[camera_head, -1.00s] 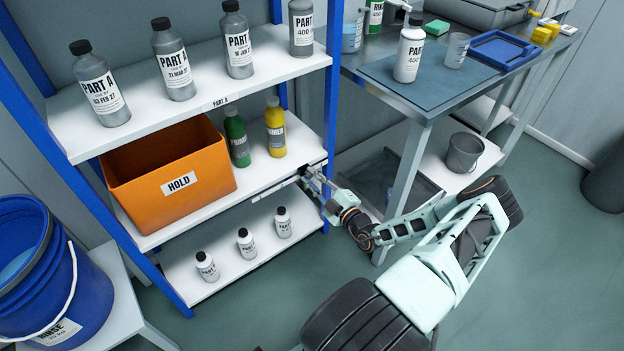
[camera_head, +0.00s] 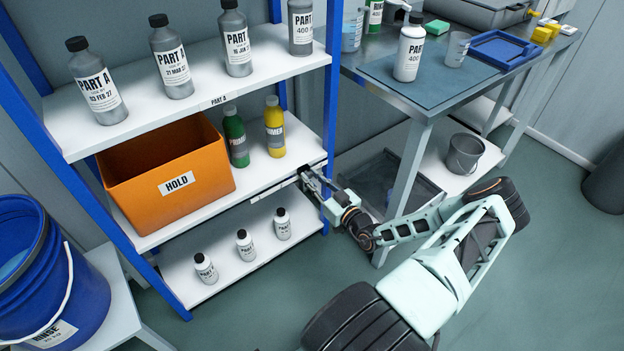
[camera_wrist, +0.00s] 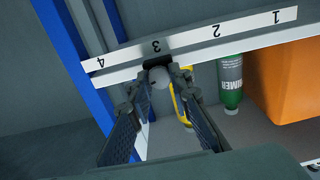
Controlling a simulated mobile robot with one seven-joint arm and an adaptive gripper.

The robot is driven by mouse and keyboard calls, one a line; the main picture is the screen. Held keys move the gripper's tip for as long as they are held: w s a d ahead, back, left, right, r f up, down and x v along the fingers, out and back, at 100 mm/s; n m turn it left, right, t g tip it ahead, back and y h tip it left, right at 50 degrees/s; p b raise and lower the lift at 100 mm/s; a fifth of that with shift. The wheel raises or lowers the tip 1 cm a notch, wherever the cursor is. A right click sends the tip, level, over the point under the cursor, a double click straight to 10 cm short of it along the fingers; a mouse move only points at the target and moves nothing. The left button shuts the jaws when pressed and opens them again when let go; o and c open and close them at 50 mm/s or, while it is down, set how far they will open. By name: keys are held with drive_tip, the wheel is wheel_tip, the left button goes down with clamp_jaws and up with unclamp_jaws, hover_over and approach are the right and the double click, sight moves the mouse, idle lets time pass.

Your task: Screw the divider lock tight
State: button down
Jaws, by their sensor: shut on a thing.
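The divider lock shows in the wrist view as a pale round knob (camera_wrist: 159,77) beside a black piece (camera_wrist: 158,61) on the shelf's front edge, near the mark 3. My gripper (camera_wrist: 161,73) has its two fingers on either side of the knob and is shut on it. In the head view my gripper (camera_head: 308,180) is at the right end of the middle shelf's front edge, and the lock is too small and covered to make out there. Whether the lock is tight cannot be told.
A numbered white strip (camera_wrist: 195,40) runs along the shelf edge, upside down in the wrist view. A green bottle (camera_head: 236,137), a yellow bottle (camera_head: 275,128) and an orange HOLD bin (camera_head: 166,178) stand on this shelf. A blue post (camera_head: 331,110) is close to my gripper.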

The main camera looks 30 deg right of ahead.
drive_tip(key=shift+m, duration=1.1)
drive_tip(key=c, duration=1.8)
unclamp_jaws()
drive_tip(key=shift+o, duration=0.2)
drive_tip(key=shift+r, duration=0.1)
wheel_tip(320, 180, up, 10)
